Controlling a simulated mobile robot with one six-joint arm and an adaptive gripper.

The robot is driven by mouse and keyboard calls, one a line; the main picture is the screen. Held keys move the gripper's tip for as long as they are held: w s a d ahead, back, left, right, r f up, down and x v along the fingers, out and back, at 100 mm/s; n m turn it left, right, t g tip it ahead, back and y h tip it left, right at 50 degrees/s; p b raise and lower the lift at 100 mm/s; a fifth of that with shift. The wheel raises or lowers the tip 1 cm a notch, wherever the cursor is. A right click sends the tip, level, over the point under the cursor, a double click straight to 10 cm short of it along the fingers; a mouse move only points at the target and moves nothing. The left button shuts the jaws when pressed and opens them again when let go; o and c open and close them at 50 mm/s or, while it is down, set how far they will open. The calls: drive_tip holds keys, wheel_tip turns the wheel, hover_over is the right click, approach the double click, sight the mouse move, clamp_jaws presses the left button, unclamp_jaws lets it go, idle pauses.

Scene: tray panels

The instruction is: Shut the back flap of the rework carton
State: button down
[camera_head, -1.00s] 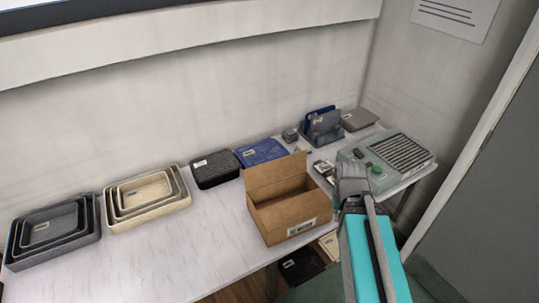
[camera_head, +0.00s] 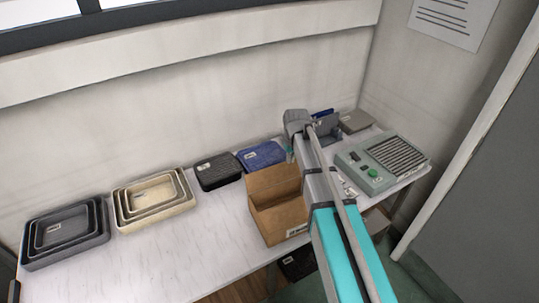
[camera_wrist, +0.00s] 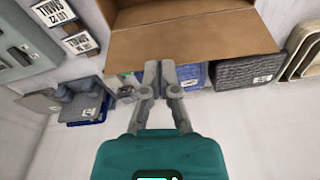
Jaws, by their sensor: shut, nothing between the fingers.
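The rework carton (camera_head: 280,222) is an open brown cardboard box near the table's front edge in the head view. Its back flap (camera_head: 270,184) stands up at the rear, leaning away from the opening; the right part of the carton is hidden by my arm. In the wrist view the flap (camera_wrist: 195,44) spans the top as a wide brown panel. My gripper (camera_wrist: 160,66) is shut and empty, its fingertips beside the flap's outer edge. In the head view my gripper (camera_head: 290,156) hangs behind the flap's right end, mostly hidden. Contact with the flap cannot be told.
Behind the carton lie a blue tray (camera_head: 262,154) and a black tray (camera_head: 217,170). Nested beige trays (camera_head: 155,198) and dark trays (camera_head: 65,230) stand left. A grey-green device (camera_head: 382,162) is at the right.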

drive_tip(key=w+a+r+n+p, duration=0.1)
drive_tip(key=w+a+r, duration=0.2)
drive_tip(key=w+a, duration=0.3)
drive_tip(key=shift+w+a+n+t+p, duration=0.15)
drive_tip(key=shift+a+n+t+p, duration=0.2)
drive_tip(key=shift+a, duration=0.85)
drive_tip(key=shift+f, duration=0.2)
drive_tip(key=b, duration=0.9)
hover_over(277, 175)
drive_tip(key=w+a, duration=0.2)
wheel_tip(277, 175, down, 9)
drive_tip(key=shift+s+a, duration=0.15)
drive_tip(key=shift+s, duration=0.1)
drive_tip(key=shift+r, duration=0.1)
